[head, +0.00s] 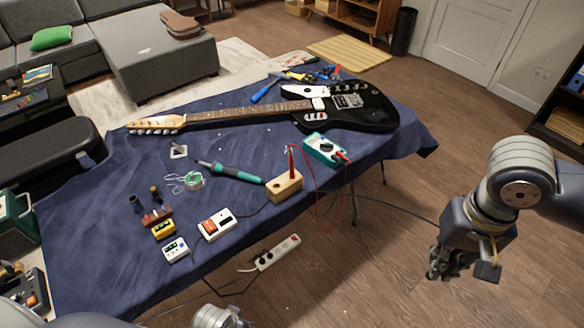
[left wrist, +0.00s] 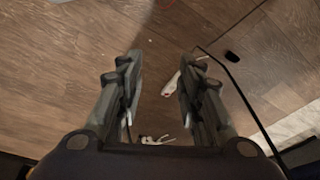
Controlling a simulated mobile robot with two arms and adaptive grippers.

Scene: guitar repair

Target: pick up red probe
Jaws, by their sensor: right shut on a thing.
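The red probe (head: 291,160) stands upright in the wooden block (head: 284,187) near the front edge of the table. Its red lead arcs to the teal multimeter (head: 325,149). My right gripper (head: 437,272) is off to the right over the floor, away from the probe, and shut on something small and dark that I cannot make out. My left gripper (left wrist: 157,85) is open and empty in the left wrist view, above the wooden floor. Only part of it shows at the bottom edge of the head view.
A black guitar (head: 345,105) lies across the back of the blue-covered table. A soldering iron (head: 230,172), white boxes and a yellow pedal (head: 164,230) lie left of the block. A power strip (head: 278,252) lies on the floor. Leads hang off the table's front edge.

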